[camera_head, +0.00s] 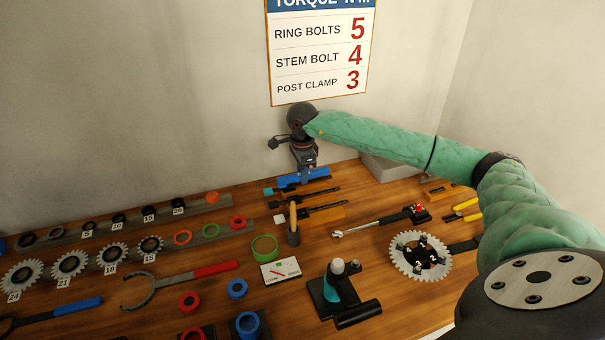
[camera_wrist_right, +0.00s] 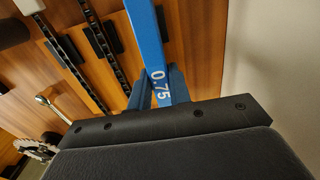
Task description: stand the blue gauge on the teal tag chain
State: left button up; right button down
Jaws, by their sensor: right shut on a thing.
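My right gripper (camera_head: 304,168) is at the back of the bench, pointing down and shut on the blue gauge (camera_head: 316,176). The gauge is a long blue bar; in the right wrist view the gauge (camera_wrist_right: 147,40) shows the number 0.75 and runs up out of the picture from between the fingers. The teal tag (camera_head: 268,191) lies just left of and below the gauge, with its dark chain (camera_head: 318,194) running right from it. I cannot tell whether the gauge touches the chain. My left gripper is not in view.
A wooden-handled tool (camera_head: 293,222) stands in front. Sprockets, rings, a red-handled wrench (camera_head: 215,269) and a chainring (camera_head: 420,256) fill the bench. The wall is close behind.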

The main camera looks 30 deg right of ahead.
jog(key=shift+f+b, duration=0.25)
jog(key=shift+b, duration=0.2)
dwell(0.4)
jog(key=c, duration=1.2)
grip_release()
jog(key=shift+r, duration=0.35)
notch_tip(320, 180, up, 6)
jog(key=b, duration=0.2)
jog(key=shift+f+b, duration=0.1)
jog(key=shift+b, duration=0.3)
jog(key=shift+r, duration=0.65)
